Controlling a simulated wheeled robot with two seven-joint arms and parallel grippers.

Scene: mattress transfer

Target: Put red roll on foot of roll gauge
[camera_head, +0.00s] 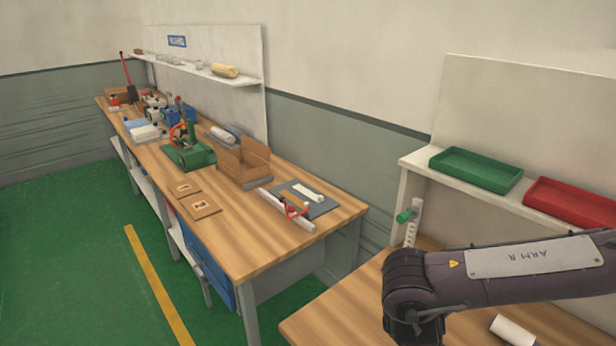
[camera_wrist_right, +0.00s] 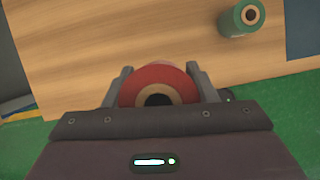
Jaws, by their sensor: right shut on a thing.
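The red roll (camera_wrist_right: 158,73) is between the two fingers of my right gripper (camera_wrist_right: 160,72) in the right wrist view. It shows a pale ring around a dark hole at its end, and its lower part is hidden by the gripper body. The right gripper is shut on it, with the wooden table beyond. In the head view a white upright strip with dark marks (camera_head: 411,230), which looks like the roll gauge, stands behind my right wrist. Its foot is hidden by my arm. A green cylinder (camera_head: 404,216) shows beside its upper part. My left gripper is in neither view.
A white roll (camera_head: 513,330) lies on the near table. A green tray (camera_head: 476,169) and a red tray (camera_head: 572,203) sit on the shelf. A cluttered workbench (camera_head: 240,235) stands left.

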